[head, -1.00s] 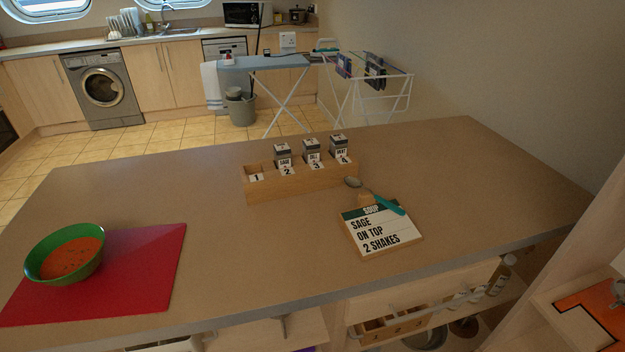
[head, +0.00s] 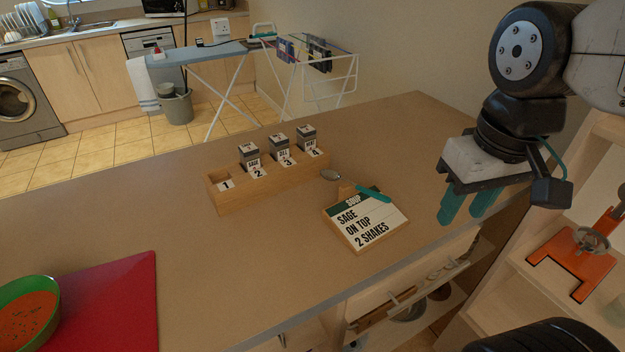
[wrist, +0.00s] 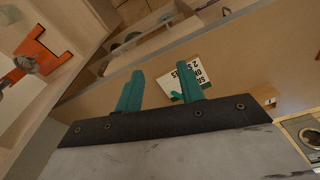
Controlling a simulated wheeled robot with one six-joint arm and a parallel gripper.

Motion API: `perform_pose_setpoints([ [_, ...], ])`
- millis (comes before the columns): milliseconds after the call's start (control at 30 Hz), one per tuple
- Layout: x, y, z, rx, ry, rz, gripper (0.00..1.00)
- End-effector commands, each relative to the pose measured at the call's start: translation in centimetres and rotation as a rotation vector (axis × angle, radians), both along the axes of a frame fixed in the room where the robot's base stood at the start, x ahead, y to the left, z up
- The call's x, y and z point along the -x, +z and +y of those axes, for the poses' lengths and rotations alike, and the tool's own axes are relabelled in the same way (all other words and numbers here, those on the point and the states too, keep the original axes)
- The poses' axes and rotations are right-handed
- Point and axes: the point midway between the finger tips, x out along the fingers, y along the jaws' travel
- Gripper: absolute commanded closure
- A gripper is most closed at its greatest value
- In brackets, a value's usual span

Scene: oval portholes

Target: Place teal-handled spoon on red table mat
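The teal-handled spoon (head: 370,193) lies on the worktop behind the recipe board, resting on a small wooden block, its metal bowl to the left and its teal handle over the board's top right corner. The red table mat (head: 128,290) lies flat at the left front, with a green bowl of orange soup (head: 28,310) on it, cut off by the picture's edge. My gripper (head: 466,207) hangs at the right, apart from the spoon, its two teal fingers spread and empty. The fingers also show in the wrist view (wrist: 160,92).
A recipe board (head: 366,222) reads soup, sage on top, 2 shakes. A numbered wooden rack (head: 235,192) holds 3 jars, with slot 1 empty. Shelves with an orange stand (head: 580,262) are at the right. The worktop between board and mat is clear.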

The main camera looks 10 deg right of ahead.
Motion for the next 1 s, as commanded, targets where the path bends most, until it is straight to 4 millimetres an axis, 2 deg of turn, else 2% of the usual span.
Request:
perform_pose_setpoints([
  [233,-9.0,-0.5,1.5,0.017,0.271,0.053,0.62],
  [400,-15.5,-2.6,2.9,0.024,0.472,0.082,0.62],
  [500,-18.4,-4.1,3.6,0.026,0.562,0.093,0.62],
  [600,-20.4,-5.3,4.0,0.027,0.626,0.101,0.62],
  [700,-21.5,-6.1,4.2,0.028,0.663,0.105,0.62],
  [1000,-21.9,-9.1,4.2,0.027,0.677,0.108,0.62],
])
